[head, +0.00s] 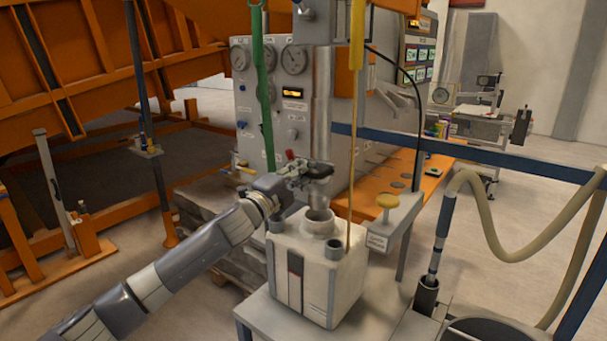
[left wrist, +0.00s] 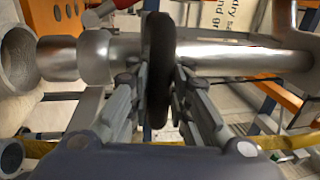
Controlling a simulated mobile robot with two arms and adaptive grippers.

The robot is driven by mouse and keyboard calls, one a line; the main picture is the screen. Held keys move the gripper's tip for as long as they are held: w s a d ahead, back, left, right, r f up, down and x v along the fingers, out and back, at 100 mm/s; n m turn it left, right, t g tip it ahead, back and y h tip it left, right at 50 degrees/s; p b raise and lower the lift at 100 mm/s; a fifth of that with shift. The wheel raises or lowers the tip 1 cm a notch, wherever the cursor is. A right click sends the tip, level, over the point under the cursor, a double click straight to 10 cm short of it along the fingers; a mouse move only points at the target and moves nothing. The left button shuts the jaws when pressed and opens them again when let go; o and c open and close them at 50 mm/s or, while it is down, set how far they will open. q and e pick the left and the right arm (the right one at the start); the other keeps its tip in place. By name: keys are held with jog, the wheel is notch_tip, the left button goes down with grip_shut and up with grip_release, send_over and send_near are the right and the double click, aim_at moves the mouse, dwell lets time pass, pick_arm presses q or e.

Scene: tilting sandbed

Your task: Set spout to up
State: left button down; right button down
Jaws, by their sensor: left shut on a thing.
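The spout looks to be the upright metal pipe (head: 322,105) in front of the grey panel. Its lower end (head: 318,197) points down at the round mouth of a white box-shaped container (head: 330,262). My left gripper (head: 318,172) is at the lower part of this pipe, shut on a black ring around it. In the left wrist view the black ring (left wrist: 159,65) is between my two fingers, and the bare pipe (left wrist: 235,57) runs through it. The pipe's end is beside the container's mouth (left wrist: 18,62); the exact gap is unclear. My right gripper is out of view.
A grey panel with gauges (head: 294,60) stands behind. A green pole (head: 262,90) and a yellow pole (head: 355,120) hang near my gripper. A blue rail (head: 480,155) and a beige hose (head: 520,250) are farther right.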

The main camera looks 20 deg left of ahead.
aim_at(314, 128)
pick_arm(q)
notch_tip(314, 128, up, 9)
jog(key=p, duration=0.6)
jog(key=shift+f, duration=0.1)
jog(key=c, duration=1.6)
grip_release()
jog(key=shift+a, duration=0.1)
jog(key=shift+o, duration=0.6)
jog(key=shift+s, duration=0.25)
jog(key=shift+f, duration=0.25)
jog(key=v, duration=1.2)
jog(key=shift+a+r, duration=0.1)
